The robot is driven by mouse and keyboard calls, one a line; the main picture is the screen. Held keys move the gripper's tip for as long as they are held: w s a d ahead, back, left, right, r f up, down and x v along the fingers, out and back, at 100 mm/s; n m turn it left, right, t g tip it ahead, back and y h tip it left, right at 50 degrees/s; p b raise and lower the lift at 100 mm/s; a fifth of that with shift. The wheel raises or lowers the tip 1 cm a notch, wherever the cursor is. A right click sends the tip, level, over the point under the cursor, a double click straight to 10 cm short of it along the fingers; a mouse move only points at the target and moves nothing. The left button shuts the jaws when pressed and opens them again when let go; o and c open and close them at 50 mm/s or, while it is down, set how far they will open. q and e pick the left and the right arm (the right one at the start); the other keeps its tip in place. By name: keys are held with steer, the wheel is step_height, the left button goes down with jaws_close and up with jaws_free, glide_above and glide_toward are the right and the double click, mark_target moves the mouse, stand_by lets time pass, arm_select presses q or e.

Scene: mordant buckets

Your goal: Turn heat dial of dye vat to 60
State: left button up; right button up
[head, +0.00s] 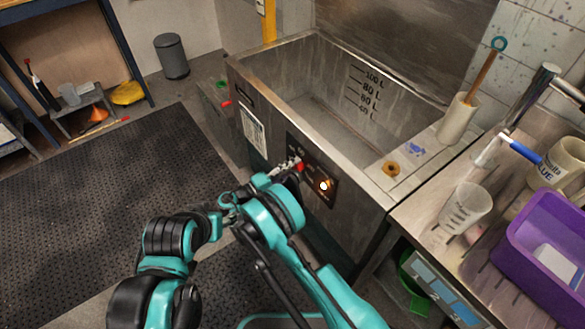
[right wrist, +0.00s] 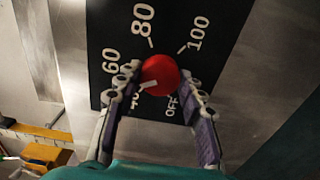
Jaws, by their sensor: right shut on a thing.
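The dye vat (head: 330,125) is a large steel basin with litre marks inside. Its black control panel (head: 318,178) is on the front wall, with a lit orange-white lamp (head: 323,186). The red heat dial (head: 300,166) also shows in the right wrist view (right wrist: 160,72). My right gripper (head: 293,166) is shut on the dial, with its fingers (right wrist: 163,88) on either side. The dial's white mark points down-left, near the partly hidden 40 and below the 60 (right wrist: 110,61). The 80, 100 and OFF labels also show. My left gripper is not in view.
A counter right of the vat holds a beaker (head: 465,208), a purple tub (head: 545,245) and a white jar (head: 568,160). A brown ring (head: 391,168) lies on the vat's ledge. A black floor mat (head: 90,190) leaves free room on the left.

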steer(key=m, duration=0.5)
steer(key=shift+d+m, duration=0.1)
steer(key=shift+m, duration=0.2)
stand_by(0.5)
steer(key=o, duration=1.2)
steer(key=shift+c, duration=0.2)
